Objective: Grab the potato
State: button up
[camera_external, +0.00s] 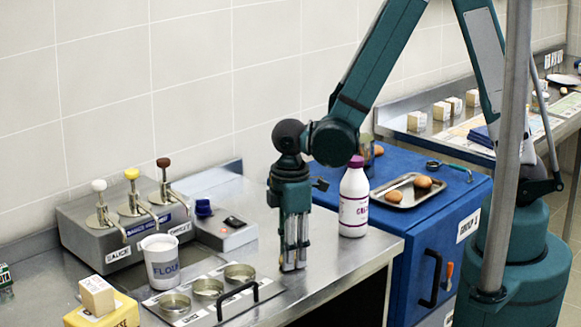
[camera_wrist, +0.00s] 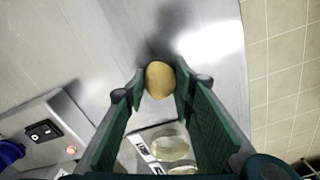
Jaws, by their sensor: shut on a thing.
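My gripper (camera_external: 293,266) points straight down over the steel counter, between the switch box and the white bottle. In the wrist view its two fingers (camera_wrist: 158,84) are shut on the potato (camera_wrist: 160,78), a smooth yellow-brown lump held at the fingertips.
A holder with several metal rings (camera_external: 207,288) and a black handle is just left of the gripper. The switch box (camera_external: 225,227) stands behind left, the white bottle (camera_external: 354,207) to the right. A tray (camera_external: 397,202) with brown round items lies on the blue cabinet. The counter's front edge is near.

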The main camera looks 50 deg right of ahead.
jog(key=shift+r, duration=0.2)
notch_tip(320, 180, up, 10)
jog(key=p, duration=0.1)
jog(key=shift+f, duration=0.2)
dwell(0.7)
jog(key=shift+w, duration=0.1)
dwell(0.6)
